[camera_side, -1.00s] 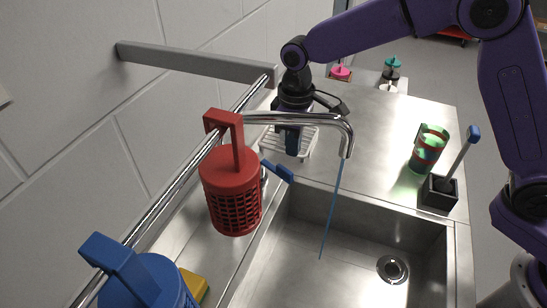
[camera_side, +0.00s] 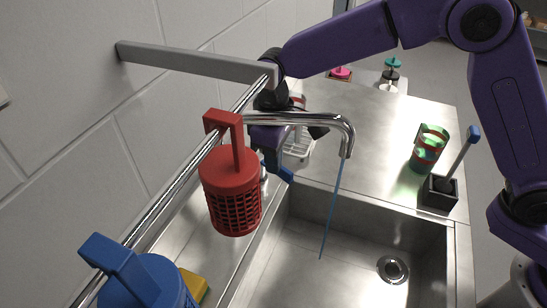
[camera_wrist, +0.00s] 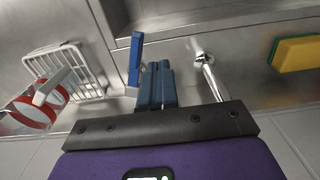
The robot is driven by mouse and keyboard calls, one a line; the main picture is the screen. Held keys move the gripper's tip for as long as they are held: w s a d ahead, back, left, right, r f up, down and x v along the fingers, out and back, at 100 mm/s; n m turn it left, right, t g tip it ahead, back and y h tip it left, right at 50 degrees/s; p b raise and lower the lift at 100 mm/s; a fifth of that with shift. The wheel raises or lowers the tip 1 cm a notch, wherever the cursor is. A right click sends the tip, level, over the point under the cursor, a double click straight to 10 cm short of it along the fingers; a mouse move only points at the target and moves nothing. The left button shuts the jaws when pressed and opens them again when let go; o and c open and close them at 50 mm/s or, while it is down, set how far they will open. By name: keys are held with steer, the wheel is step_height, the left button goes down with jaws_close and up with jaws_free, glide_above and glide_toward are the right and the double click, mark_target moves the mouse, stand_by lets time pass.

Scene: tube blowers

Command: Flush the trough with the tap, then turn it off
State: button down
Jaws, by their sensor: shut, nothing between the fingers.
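The chrome tap (camera_side: 300,119) arches over the steel trough (camera_side: 330,225). A thin blue stream (camera_side: 331,210) runs from its spout into the trough, left of the drain (camera_side: 393,269). The tap's blue lever (camera_side: 279,171) sticks out beside its base; it also shows in the wrist view (camera_wrist: 135,58). My gripper (camera_wrist: 158,82) is shut and empty, its fingertips close beside the lever, right of it in the wrist view. I cannot tell whether they touch. In the side view my gripper is partly hidden behind the spout and the red basket.
A red basket (camera_side: 231,190) and a blue basket (camera_side: 150,283) hang from the rail in front. A white rack (camera_wrist: 65,72) and a red-and-white cup (camera_wrist: 32,110) stand near my gripper. A sponge (camera_wrist: 297,52), a tumbler (camera_side: 428,150) and a brush holder (camera_side: 438,193) stand around the trough.

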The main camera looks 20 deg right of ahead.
steer(key=shift+s+a, duration=0.1)
steer(key=shift+a, duration=0.05)
steer(key=shift+f, duration=2.25)
steer(key=shift+w+d, duration=0.2)
steer(key=shift+d, duration=0.2)
steer(key=shift+w+d, duration=0.15)
steer(key=shift+d, duration=0.25)
stand_by(4.8)
